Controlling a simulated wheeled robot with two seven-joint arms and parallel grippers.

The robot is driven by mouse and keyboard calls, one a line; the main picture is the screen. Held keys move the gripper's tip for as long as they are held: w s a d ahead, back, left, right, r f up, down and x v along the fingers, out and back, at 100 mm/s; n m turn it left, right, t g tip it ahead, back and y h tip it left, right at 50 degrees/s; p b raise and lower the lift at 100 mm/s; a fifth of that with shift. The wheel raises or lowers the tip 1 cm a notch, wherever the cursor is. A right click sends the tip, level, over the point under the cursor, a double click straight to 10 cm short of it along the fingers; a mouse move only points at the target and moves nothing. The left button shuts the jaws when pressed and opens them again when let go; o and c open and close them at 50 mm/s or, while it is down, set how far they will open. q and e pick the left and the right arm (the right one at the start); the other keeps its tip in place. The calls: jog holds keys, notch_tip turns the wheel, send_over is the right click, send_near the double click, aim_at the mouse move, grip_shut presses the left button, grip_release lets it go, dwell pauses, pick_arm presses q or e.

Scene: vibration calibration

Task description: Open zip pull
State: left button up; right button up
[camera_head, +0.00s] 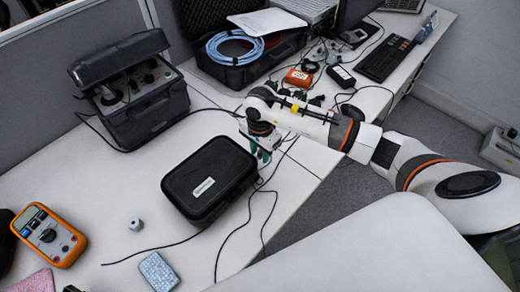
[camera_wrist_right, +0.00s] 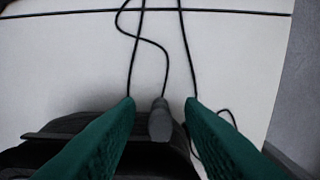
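A closed black zip case (camera_head: 195,165) with a pale label lies on the white desk in the head view. Its dark edge (camera_wrist_right: 60,128) shows at the bottom of the right wrist view. My right gripper (camera_head: 262,157) is at the case's far right corner, pointing down. In the right wrist view its two green fingers (camera_wrist_right: 160,104) are apart. A dark grey tab (camera_wrist_right: 160,122), which looks like the zip pull, stands between them, with a visible gap on each side. The zip pull cannot be made out in the head view. My left gripper is not in view.
Thin black cables (camera_head: 222,240) run over the desk beside the case. A black equipment box (camera_head: 145,105) stands behind. The desk edge is right of the case.

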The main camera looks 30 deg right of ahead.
jog(key=shift+c, duration=0.8)
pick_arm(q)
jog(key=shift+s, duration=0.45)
pick_arm(e)
grip_shut()
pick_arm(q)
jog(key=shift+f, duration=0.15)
